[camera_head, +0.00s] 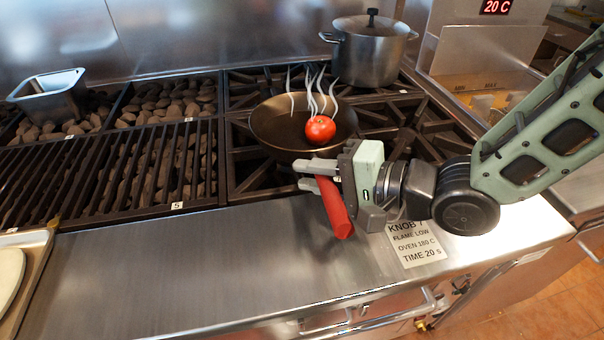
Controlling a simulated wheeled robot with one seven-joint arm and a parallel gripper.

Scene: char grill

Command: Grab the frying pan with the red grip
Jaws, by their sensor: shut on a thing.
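The frying pan (270,128) sits on the burner grate in the middle. Its red grip (335,208) points toward the front edge of the range, over the steel counter. A red tomato (320,129) lies in the pan, with pale wavy steam strands rising around it. My gripper (311,175) comes in from the right and is shut on the red grip near its pan end. The part of the grip between the fingers is partly hidden by them.
A lidded steel pot (368,55) stands on the back burner. A charcoal grill (140,165) with a metal tin (48,96) lies to the left. A fryer (485,95) stands at the right.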

